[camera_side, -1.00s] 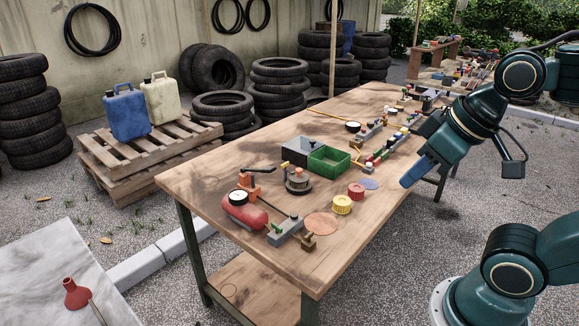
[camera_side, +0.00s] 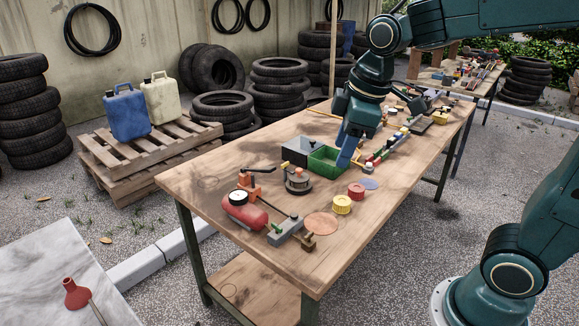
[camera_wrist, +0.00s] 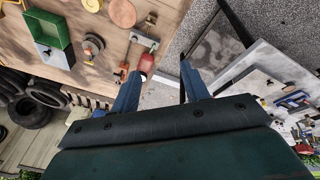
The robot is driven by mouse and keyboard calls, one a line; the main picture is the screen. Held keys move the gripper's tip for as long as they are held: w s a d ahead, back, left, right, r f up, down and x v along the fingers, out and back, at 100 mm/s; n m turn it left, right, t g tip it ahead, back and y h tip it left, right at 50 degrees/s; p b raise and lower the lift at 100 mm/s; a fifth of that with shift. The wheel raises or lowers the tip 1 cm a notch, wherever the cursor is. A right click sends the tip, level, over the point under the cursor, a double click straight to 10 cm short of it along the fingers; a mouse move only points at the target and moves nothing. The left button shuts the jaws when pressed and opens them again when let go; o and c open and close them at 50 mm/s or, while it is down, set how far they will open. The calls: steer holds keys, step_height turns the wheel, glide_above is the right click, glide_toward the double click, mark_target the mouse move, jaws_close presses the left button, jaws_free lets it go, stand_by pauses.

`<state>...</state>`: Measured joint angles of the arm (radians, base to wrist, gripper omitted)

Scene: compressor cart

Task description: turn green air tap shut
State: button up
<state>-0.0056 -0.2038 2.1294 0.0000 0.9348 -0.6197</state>
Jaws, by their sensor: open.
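The green air tap (camera_side: 276,227) is a small green handle on a grey block (camera_side: 288,231) near the table's front end, beside the red air tank (camera_side: 243,212). In the wrist view the grey block (camera_wrist: 144,38) and the red tank (camera_wrist: 147,62) show near the top, but the tap's handle is too small to make out clearly. My gripper (camera_side: 346,160) hangs over the table by the green bin, well behind and right of the tap. In the wrist view its two fingers (camera_wrist: 160,84) are spread and empty.
A green bin (camera_side: 329,158) and grey bin (camera_side: 297,150) stand mid-table. A round gauge-like device (camera_side: 298,182), a yellow cap (camera_side: 342,205), a red cap (camera_side: 356,190) and a copper disc (camera_side: 321,223) lie around the tap.

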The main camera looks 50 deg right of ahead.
steer(key=w+f+n+g, duration=0.2)
steer(key=w+f+n, duration=0.35)
steer(key=w, duration=0.45)
steer(key=n+g, duration=0.1)
steer(key=n, duration=0.3)
glide_above(277, 225)
step_height(277, 225, down, 8)
steer(key=shift+f, duration=0.2)
steer(key=shift+f, duration=6.85)
steer(key=c, duration=0.7)
